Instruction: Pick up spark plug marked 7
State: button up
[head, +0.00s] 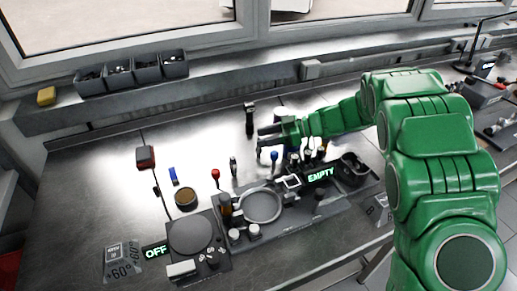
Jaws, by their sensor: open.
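My green arm reaches in from the right, and my gripper (262,138) is open above the middle of the metal bench, pointing left. Nothing shows between its fingers. No number 7 can be read anywhere, so I cannot tell which thing is the spark plug marked 7. Several small upright pieces with pale tops (295,158) stand below and right of the gripper, partly hidden by the arm; I cannot tell whether they are spark plugs. A blue-topped piece (274,157) stands just below the gripper in the picture, and a red-topped one (215,174) is farther left.
A dark tray (325,212) holds a round ring (262,206) and a lit "EMPTY" sign (321,174). A dark device (192,236) with an "OFF" sign (155,250) is at front left. A black upright tool (249,118) stands behind the gripper.

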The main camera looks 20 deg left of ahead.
grip_shut()
dwell(0.3)
dwell(0.4)
jog(key=shift+r, duration=0.3)
jog(key=s+d+r, duration=0.7)
jog(key=s+r, duration=0.4)
jog(key=r, duration=0.1)
jog(key=shift+s+d+r, duration=0.15)
jog(key=shift+s+d, duration=0.15)
jog(key=shift+s, duration=0.1)
